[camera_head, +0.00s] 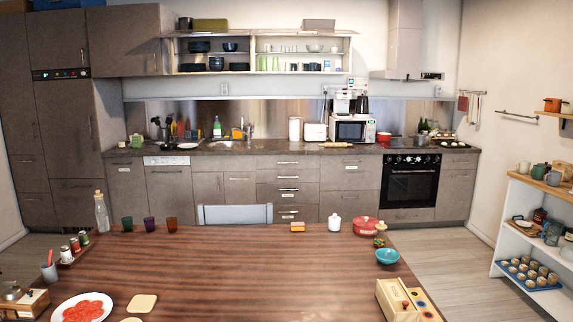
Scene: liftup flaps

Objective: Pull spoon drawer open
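A stack of grey-brown drawers (288,177) is in the lower kitchen cabinets, right of the sink and beyond the dining table. The drawers have light horizontal handles and look shut. Small white labels show on some fronts, but they are too small to read, so I cannot tell which is the spoon drawer. A wider drawer (348,162) sits to the right of the stack, below the microwave. Neither of my grippers shows in the head view. The lowest part of the stack is partly hidden behind the table's far side.
A wooden dining table (230,265) fills the foreground, with a plate (83,308), glass bottle (102,212), red pot (366,227) and teal bowl (388,256) on it. A grey chair (234,214) stands behind it. Open floor (440,250) lies to the right, before the shelf (535,240).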

